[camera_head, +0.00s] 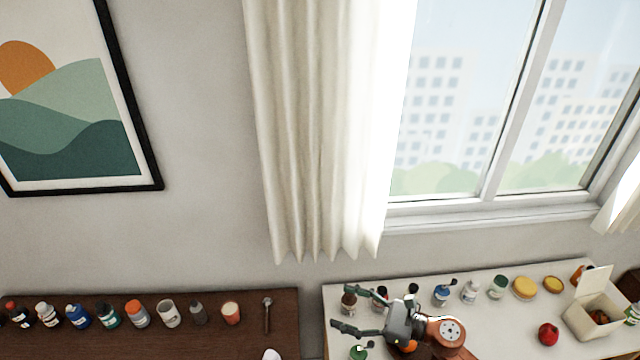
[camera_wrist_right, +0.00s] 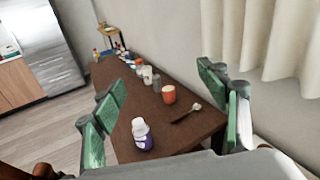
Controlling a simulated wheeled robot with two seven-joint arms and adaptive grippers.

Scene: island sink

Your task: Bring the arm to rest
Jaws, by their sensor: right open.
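My right gripper (camera_head: 362,314) is over the left part of the white counter in the head view, with its fingers pointing left. Its two fingers are spread apart and nothing is between them. In the right wrist view the green finger pads of the gripper (camera_wrist_right: 165,112) stand wide apart at left and right, with the brown table beyond them. My left gripper is not in view.
Bottles, a white mug (camera_head: 168,313) and an orange cup (camera_head: 231,313) line the brown table (camera_head: 285,335). A white and purple bottle (camera_wrist_right: 142,135) stands nearer. The white counter (camera_head: 500,330) holds bottles, a red apple (camera_head: 548,333) and an open box (camera_head: 592,318).

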